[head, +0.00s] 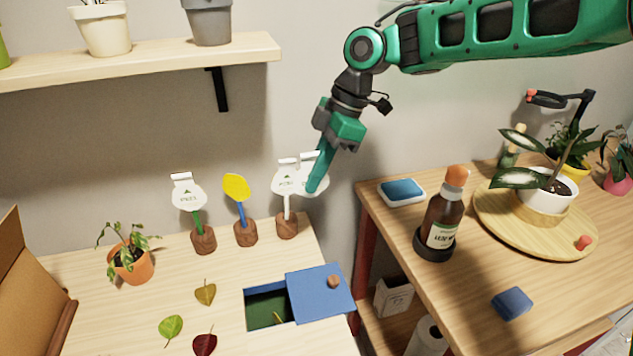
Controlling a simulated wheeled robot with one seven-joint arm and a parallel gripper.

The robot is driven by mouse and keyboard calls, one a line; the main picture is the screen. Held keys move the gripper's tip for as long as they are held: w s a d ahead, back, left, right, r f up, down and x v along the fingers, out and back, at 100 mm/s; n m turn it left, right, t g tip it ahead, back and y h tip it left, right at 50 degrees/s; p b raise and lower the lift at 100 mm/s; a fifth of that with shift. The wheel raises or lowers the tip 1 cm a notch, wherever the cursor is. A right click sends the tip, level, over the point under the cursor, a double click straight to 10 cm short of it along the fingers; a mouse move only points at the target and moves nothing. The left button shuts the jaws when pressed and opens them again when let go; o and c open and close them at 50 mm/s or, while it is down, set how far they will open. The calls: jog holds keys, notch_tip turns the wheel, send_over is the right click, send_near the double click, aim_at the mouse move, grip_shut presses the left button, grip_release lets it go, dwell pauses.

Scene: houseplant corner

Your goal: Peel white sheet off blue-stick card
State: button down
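The blue-stick card (236,187) shows a bare yellow face and stands upright in a wooden base (245,232), with no white sheet on it. My gripper (316,186) is to its right, in front of the white-stick card (285,182). It appears shut on a white sheet (308,168) with a tab at its top. This sheet overlaps the white-stick card, whose own tab shows just to the left. The fingers hide part of the held sheet. The green-stick card (188,196) at left has a white sheet with a tab on its face.
A blue sliding lid (320,292) half covers an opening (266,308) in the left table. Loose leaves (205,292) and a potted plant (132,264) lie left of it. On the right table stand a brown bottle (441,220), a blue-topped pad (401,191) and a round wooden tray (490,222).

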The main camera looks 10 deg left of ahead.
aim_at(314, 156)
jog(key=shift+r, duration=2.25)
